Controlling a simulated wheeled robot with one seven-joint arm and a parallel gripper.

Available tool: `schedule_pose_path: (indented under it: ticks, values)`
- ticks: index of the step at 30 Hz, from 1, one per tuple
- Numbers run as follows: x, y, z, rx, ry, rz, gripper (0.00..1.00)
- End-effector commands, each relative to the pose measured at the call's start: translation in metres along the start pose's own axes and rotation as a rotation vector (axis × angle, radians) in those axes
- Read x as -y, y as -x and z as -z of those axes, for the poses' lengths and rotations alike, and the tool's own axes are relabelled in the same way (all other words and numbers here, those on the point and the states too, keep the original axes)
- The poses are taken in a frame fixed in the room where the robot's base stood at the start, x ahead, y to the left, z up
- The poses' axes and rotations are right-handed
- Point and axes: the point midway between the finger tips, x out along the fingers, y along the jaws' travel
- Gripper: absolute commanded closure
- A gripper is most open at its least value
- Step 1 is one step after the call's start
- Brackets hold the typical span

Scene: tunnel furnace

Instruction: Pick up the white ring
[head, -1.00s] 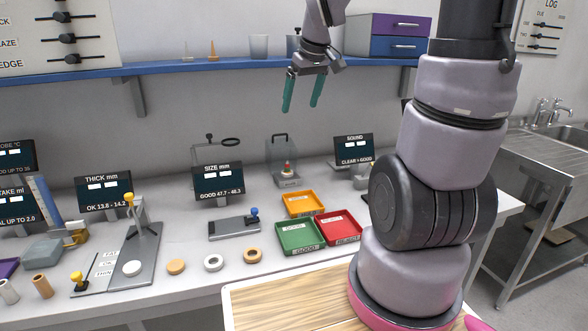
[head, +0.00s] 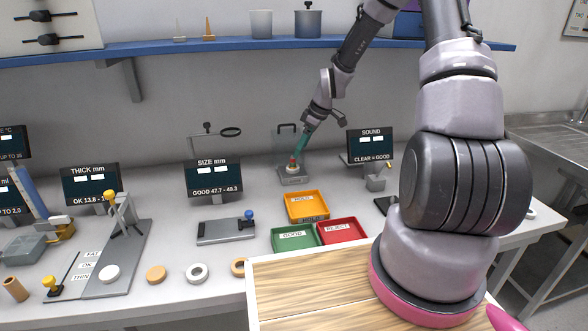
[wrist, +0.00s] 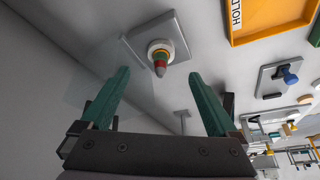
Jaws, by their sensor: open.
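A white ring (head: 196,272) with a dark centre hole lies flat on the bench at the front. A white ring-like layer (wrist: 158,46) also shows in the wrist view, low on a small stack with green and red bands and a grey tip. That stack (head: 293,165) stands on a grey square base (head: 293,179) at the back of the bench. My gripper (wrist: 158,73) is open, with its green fingers on either side of the stack's tip in the wrist picture and nothing held. In the head view my gripper (head: 298,152) is right at the stack; contact cannot be told.
A clear panel with a handle (head: 287,127) stands by the stack. An orange tray (head: 306,207), a green tray (head: 296,238) and a red tray (head: 342,231) lie in front. The size display (head: 213,177) and sound display (head: 370,146) flank the stack.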

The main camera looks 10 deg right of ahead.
Motion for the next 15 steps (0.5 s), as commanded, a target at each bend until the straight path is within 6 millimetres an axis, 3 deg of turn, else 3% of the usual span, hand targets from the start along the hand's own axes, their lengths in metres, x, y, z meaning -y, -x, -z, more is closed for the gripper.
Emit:
schedule_pose_path:
  ticks: [15]
  values:
    - [0.002, -0.062, -0.002, 0.001, -0.002, 0.002, 0.05]
